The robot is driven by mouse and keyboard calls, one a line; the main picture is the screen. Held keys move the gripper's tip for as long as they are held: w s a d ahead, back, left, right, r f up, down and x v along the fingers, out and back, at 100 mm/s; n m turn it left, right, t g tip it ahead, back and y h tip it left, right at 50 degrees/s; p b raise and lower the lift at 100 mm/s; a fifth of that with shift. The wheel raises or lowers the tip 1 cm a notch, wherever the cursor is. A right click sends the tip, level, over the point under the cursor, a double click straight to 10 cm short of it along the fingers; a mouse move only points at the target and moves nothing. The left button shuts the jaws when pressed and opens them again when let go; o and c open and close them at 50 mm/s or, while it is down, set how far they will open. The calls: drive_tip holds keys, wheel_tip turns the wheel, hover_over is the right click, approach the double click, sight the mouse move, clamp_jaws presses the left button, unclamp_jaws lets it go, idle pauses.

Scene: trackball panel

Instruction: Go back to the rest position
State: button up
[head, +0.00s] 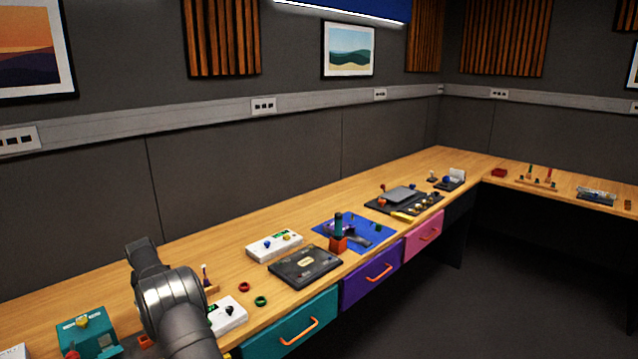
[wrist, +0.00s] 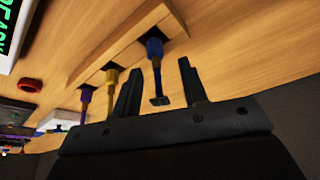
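My gripper (wrist: 160,66) shows in the wrist view with its two dark fingers apart. Nothing is clamped between them. A blue-handled stick (wrist: 154,48) on a wooden strip appears in the gap between the fingers, seemingly beyond them; its exact distance cannot be told. In the head view my arm rises at the lower left over the bench, and my fingers are hidden there. A teal panel with a yellow ball (head: 82,322) lies left of my arm. A white box with a dark knob (head: 229,311) lies right of it.
The wooden bench (head: 215,252) runs to the far corner. Red (head: 244,287) and green (head: 260,301) rings, a dark panel (head: 305,266) and a blue mat (head: 325,232) lie on it. In the wrist view, yellow (wrist: 111,78) and purple (wrist: 86,97) sticks stand near the fingers.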

drive_tip(key=shift+r, duration=1)
drive_tip(key=shift+f, duration=1)
drive_tip(key=v, duration=1)
drive_tip(key=shift+r, duration=0.2)
drive_tip(key=shift+s+r, duration=0.1)
